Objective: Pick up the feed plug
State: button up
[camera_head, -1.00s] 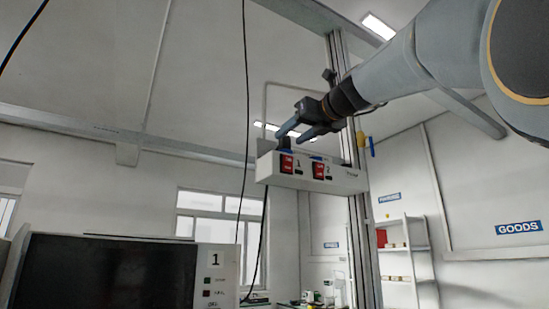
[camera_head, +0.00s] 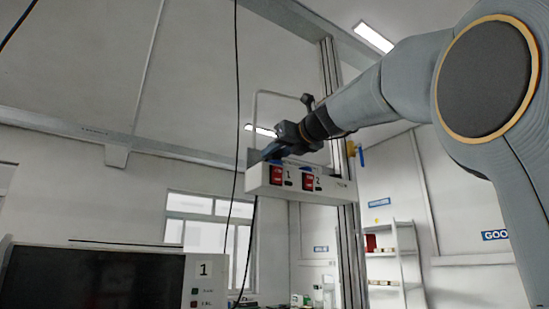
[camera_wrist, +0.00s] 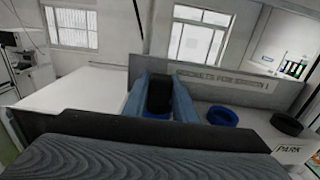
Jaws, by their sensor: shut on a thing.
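My gripper (camera_wrist: 161,97) is shut on the feed plug (camera_wrist: 159,92), a black cylinder between its two blue-grey fingers in the wrist view. A blue ring (camera_wrist: 155,115) shows at the plug's lower end; I cannot tell whether the plug is seated in it. In the head view my gripper (camera_head: 268,155) is at the top of the left part of a white box (camera_head: 330,189), by red switch 1 (camera_head: 276,174). The plug cannot be made out there.
In the wrist view, an empty blue ring (camera_wrist: 222,116) and a black ring (camera_wrist: 287,124) near the word PARK lie right of the plug. A grey upright panel (camera_wrist: 230,82) stands behind them. A black cable (camera_head: 237,100) hangs left of the box in the head view.

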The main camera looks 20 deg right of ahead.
notch_tip(320, 180, up, 10)
jog(key=shift+r+p, duration=0.1)
jog(key=shift+p, duration=1.1)
